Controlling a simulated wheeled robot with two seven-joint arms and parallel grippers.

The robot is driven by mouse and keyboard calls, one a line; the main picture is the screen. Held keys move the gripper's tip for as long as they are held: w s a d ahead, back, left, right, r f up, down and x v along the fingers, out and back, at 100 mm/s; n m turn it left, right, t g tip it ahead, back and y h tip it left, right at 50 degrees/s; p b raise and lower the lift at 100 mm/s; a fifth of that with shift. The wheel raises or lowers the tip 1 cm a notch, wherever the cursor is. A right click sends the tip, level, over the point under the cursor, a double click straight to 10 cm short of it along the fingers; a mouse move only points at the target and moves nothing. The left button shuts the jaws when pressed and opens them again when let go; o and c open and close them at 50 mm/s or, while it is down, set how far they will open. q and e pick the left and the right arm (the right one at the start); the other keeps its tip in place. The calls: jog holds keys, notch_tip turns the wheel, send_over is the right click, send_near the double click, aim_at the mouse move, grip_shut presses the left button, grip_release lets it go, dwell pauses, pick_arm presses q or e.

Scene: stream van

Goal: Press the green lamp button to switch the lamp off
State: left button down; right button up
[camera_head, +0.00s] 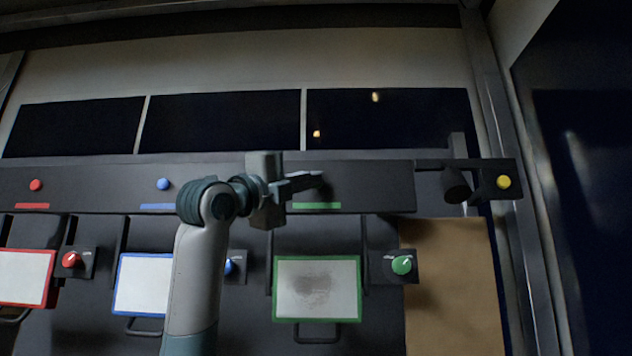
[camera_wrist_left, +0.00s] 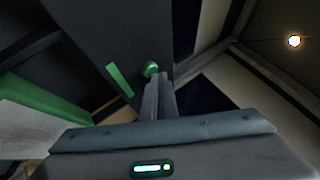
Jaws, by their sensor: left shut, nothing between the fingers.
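The green lamp button (camera_wrist_left: 150,69) is a small round knob on the dark panel, seen in the left wrist view beside a green label strip (camera_wrist_left: 119,79). In the head view the button is hidden behind my gripper, just above its green strip (camera_head: 317,206). My left gripper (camera_head: 318,179) is shut and empty, pointing at the panel above that strip. In the left wrist view its closed fingertips (camera_wrist_left: 157,80) overlap the button's lower right edge; I cannot tell whether they touch. My right gripper is in neither view.
Below are framed white panels, the green-framed one (camera_head: 361,290) smudged, and a green dial (camera_head: 401,265). A bright light (camera_wrist_left: 294,41) shows at upper right.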

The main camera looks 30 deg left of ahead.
pick_arm(q)
jog(key=shift+d, duration=0.1)
jog(key=s+d+b, duration=0.1)
jog(key=s+d, duration=0.2)
jog(key=s, duration=0.2)
dwell(0.6)
